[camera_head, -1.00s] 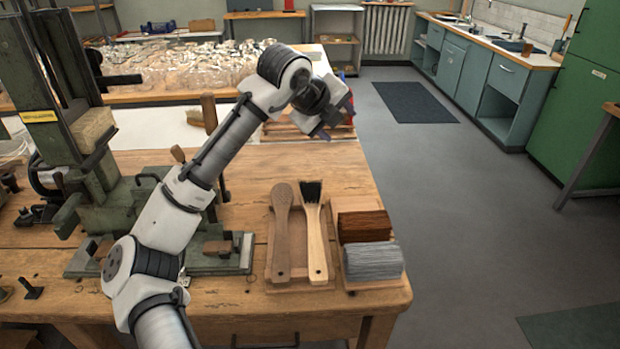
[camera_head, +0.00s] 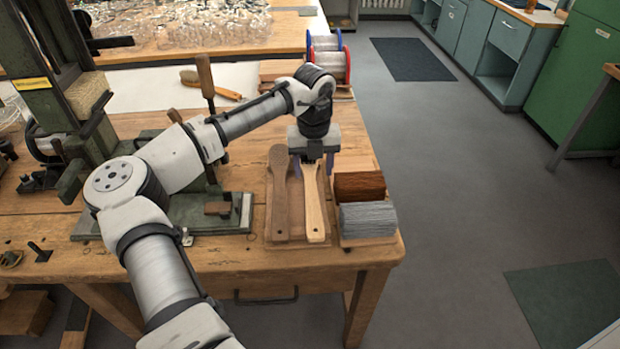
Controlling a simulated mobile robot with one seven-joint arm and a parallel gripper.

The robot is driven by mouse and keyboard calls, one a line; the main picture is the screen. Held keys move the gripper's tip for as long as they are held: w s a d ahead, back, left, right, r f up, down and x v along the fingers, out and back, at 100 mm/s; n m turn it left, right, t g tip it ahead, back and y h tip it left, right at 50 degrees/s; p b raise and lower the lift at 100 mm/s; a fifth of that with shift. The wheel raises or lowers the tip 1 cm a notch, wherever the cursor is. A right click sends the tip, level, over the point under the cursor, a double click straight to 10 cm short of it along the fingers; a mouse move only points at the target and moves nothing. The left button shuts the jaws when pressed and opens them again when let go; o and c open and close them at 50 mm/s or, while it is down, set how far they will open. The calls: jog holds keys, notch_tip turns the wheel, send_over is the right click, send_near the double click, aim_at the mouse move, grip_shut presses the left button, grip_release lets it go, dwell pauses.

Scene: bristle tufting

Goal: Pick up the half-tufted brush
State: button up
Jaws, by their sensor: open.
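The half-tufted brush (camera_head: 314,210) has a pale wooden handle and lies on a wooden tray (camera_head: 299,237) near the table's right front edge. Its dark-bristled head is hidden behind my gripper. My gripper (camera_head: 313,172) points down over the head end of this brush, its fingers open on either side. Whether the fingers touch the brush cannot be told. A darker wooden brush body (camera_head: 279,200) without visible bristles lies just left of it on the same tray.
A holder with brown bristle bundles (camera_head: 359,185) and grey bristle bundles (camera_head: 367,219) stands close on the right. A green tufting machine (camera_head: 80,130) stands left. Red and blue spools (camera_head: 328,62) and another brush (camera_head: 212,84) lie farther back. Floor is clear right of the table.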

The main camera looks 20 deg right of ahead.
aim_at(311, 187)
jog(key=shift+a+f+p, duration=0.15)
jog(key=shift+f+p, duration=0.2)
jog(key=shift+f, duration=0.95)
jog(key=shift+a+f+p, duration=0.15)
jog(key=shift+f+p, duration=0.2)
jog(key=shift+f, duration=0.95)
jog(key=c, duration=1.1)
jog(key=shift+r, duration=0.15)
